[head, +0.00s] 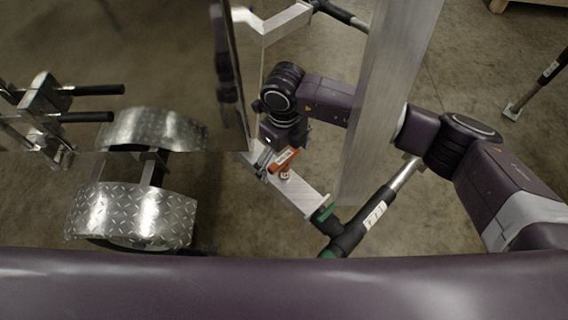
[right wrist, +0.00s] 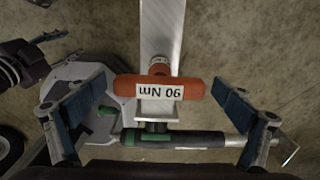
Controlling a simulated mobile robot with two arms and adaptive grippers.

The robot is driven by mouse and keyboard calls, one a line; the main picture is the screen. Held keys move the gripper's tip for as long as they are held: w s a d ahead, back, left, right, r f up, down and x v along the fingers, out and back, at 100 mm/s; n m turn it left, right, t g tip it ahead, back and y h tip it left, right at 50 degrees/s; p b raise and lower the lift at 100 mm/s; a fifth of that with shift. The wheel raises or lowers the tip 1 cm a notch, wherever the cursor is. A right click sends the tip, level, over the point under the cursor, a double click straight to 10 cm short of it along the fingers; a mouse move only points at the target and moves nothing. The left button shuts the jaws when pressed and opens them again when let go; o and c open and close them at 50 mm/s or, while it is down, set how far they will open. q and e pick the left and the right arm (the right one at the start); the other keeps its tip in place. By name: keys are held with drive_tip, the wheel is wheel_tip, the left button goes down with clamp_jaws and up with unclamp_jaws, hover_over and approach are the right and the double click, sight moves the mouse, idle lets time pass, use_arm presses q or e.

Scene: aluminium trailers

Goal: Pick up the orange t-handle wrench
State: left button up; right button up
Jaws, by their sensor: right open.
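The orange t-handle wrench (head: 285,159) stands on an aluminium beam (head: 302,194) in the head view. In the right wrist view its orange crossbar (right wrist: 172,88) lies across the middle, with an upside-down "90 Nm" label. My right gripper (head: 271,160) is right at the wrench in the head view. In the right wrist view the right gripper (right wrist: 161,90) is open, with one blue-padded finger on each side of the crossbar. Neither finger visibly grips it. The wrench's lower part is mostly hidden under the crossbar. My left gripper cannot be made out.
A black and green tool (head: 360,223) with a metal shaft crosses the beam's near end. An upright aluminium post (head: 385,95) stands right of my right gripper. Diamond-plate fenders (head: 132,215) and black handles (head: 88,117) are at left. Bare concrete floor surrounds the beam.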

drive_tip(key=shift+c, duration=0.5)
drive_tip(key=c, duration=1.7)
drive_tip(key=shift+r, duration=0.15)
